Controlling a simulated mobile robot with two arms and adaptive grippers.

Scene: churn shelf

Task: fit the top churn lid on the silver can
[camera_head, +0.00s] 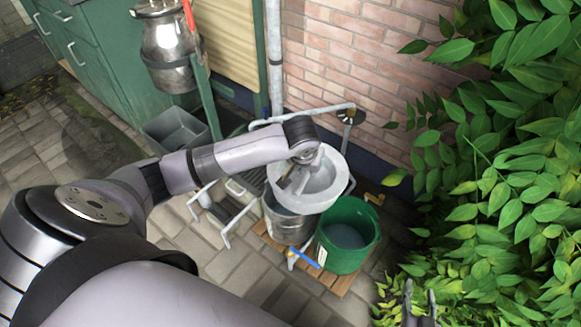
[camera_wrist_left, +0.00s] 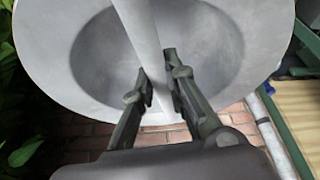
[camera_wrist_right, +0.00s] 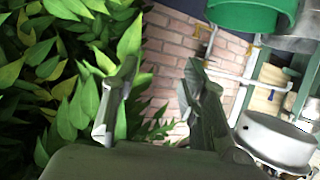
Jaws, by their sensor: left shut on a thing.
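The churn lid (camera_head: 328,190) is a pale grey dish with a wide rim and a bar across its hollow. My left gripper (camera_head: 297,178) is shut on this bar; in the left wrist view the fingers (camera_wrist_left: 160,78) lie on both sides of it and the lid (camera_wrist_left: 215,50) fills the upper part. In the head view the lid overlaps the mouth of a silver can (camera_head: 287,224); I cannot tell whether they touch. The can's rim is hidden. My right gripper (camera_head: 420,292) is open and empty near the leaves; its fingers are apart in the right wrist view (camera_wrist_right: 158,80).
A green bucket (camera_head: 350,262) stands right beside the can on a wooden pallet (camera_head: 330,277). A silver churn (camera_head: 170,50) is at upper left, above a grey basin (camera_head: 175,132). A brick wall (camera_head: 340,65) and downpipe (camera_head: 274,60) are behind. Dense leaves (camera_head: 510,180) fill the right.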

